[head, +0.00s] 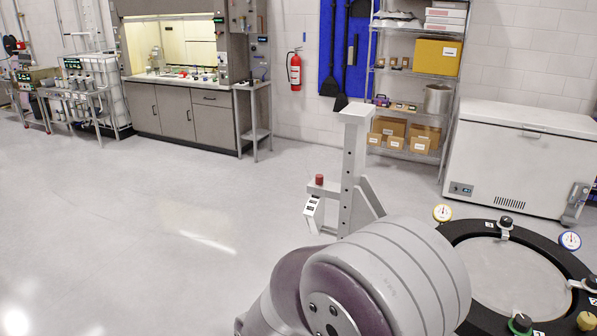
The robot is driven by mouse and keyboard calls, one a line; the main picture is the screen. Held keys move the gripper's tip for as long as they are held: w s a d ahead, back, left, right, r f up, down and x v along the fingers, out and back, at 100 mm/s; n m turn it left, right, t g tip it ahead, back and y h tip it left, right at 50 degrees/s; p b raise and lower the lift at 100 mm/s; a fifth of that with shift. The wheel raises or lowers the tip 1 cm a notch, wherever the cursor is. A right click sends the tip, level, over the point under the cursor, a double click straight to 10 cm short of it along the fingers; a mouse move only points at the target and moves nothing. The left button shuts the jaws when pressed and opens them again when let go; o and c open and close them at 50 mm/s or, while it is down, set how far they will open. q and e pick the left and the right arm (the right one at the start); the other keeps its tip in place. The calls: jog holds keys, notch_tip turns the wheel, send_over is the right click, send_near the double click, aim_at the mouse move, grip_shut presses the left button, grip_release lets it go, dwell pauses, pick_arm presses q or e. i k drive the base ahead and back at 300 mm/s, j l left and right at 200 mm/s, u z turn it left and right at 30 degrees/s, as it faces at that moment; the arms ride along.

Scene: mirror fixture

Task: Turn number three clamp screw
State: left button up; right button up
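The mirror fixture is a black ring (462,232) around a pale round disc (518,285), at the lower right of the head view and cut by the frame edge. Dark-topped clamp knobs sit on the ring: one at the far side (506,222), one at the right (591,283) and one with a green base at the near side (520,323). A tan knob (587,321) stands at the lower right corner. I cannot read which clamp screw is number three. Neither of my grippers is in view. A large grey arm link of mine hides the ring's left near part.
A yellow-rimmed dial (442,212) and a blue-rimmed dial (570,240) stand by the ring. A grey post (354,165) with a red knob (319,180) rises left of it. A white chest freezer (520,155) and shelving stand behind. The floor at left is clear.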

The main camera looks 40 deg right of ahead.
aim_at(505, 223)
jog(key=i+j+u, duration=0.1)
jog(key=i, duration=0.35)
jog(key=i+j, duration=0.3)
jog(key=i+j+u, duration=0.15)
jog(key=i, duration=0.4)
jog(key=i+l+z, duration=0.25)
jog(key=i+z, duration=0.25)
jog(key=i+l+z, duration=0.15)
jog(key=i+z, duration=0.15)
jog(key=z, duration=0.15)
jog(key=i+z, duration=0.5)
jog(key=i+j+z, duration=0.25)
jog(key=z, duration=0.2)
jog(key=i+j+z, duration=0.1)
jog(key=i+z, duration=0.35)
jog(key=i, duration=1.6)
jog(key=i+z, duration=0.8)
jog(key=i+j+z, duration=0.2)
jog(key=z, duration=0.2)
jog(key=i+l+z, duration=0.15)
jog(key=z, duration=0.25)
jog(key=i+z, duration=0.65)
jog(key=z, duration=0.15)
jog(key=i+z, duration=0.4)
jog(key=k+j, duration=0.05)
jog(key=k, duration=0.1)
